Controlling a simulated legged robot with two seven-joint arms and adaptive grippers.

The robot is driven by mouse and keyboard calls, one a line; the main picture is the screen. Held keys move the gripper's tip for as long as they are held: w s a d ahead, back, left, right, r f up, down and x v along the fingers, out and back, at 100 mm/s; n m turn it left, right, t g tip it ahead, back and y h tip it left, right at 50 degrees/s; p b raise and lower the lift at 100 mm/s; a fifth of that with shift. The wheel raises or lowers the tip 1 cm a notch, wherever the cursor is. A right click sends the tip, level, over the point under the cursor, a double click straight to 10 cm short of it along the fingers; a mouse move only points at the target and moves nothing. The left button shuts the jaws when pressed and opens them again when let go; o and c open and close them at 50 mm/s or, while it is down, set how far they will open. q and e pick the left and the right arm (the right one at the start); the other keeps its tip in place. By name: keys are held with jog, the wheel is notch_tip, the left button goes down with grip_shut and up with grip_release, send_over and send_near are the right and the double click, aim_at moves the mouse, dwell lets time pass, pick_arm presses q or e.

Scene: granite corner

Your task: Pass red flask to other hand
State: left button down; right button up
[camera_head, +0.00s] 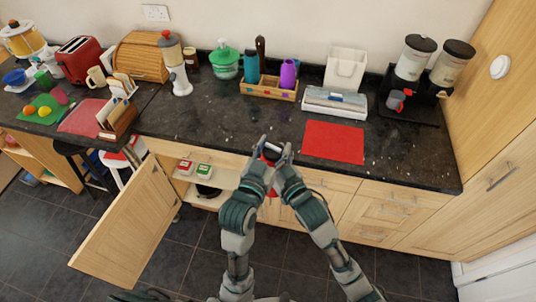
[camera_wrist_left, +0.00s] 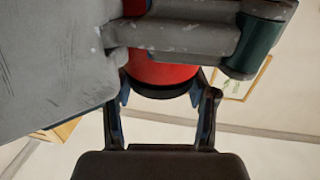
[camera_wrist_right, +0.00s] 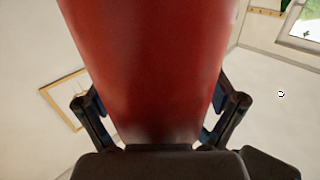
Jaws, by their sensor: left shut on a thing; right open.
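The red flask (camera_wrist_right: 150,60) is held up between my two hands in front of the counter. In the head view it is mostly hidden by the grippers. My left gripper (camera_head: 263,150) is shut on it, and the left wrist view shows the flask's red side (camera_wrist_left: 160,72) and dark end between the fingers (camera_wrist_left: 165,100). My right gripper (camera_head: 284,154) is open close beside the left one. In the right wrist view its fingers (camera_wrist_right: 160,115) stand on either side of the flask. A grey and teal part of mine covers much of the left wrist view.
A red mat (camera_head: 333,142) lies bare on the dark counter. Behind are a bottle caddy (camera_head: 268,90), a wrap box (camera_head: 335,103) and a coffee machine (camera_head: 425,85). Below, an open cabinet door (camera_head: 128,222) sticks out left of my arms.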

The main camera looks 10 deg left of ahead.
jog(key=c, duration=1.5)
pick_arm(q)
jog(key=shift+c, duration=1.2)
grip_release()
pick_arm(e)
jog(key=shift+r, duration=0.1)
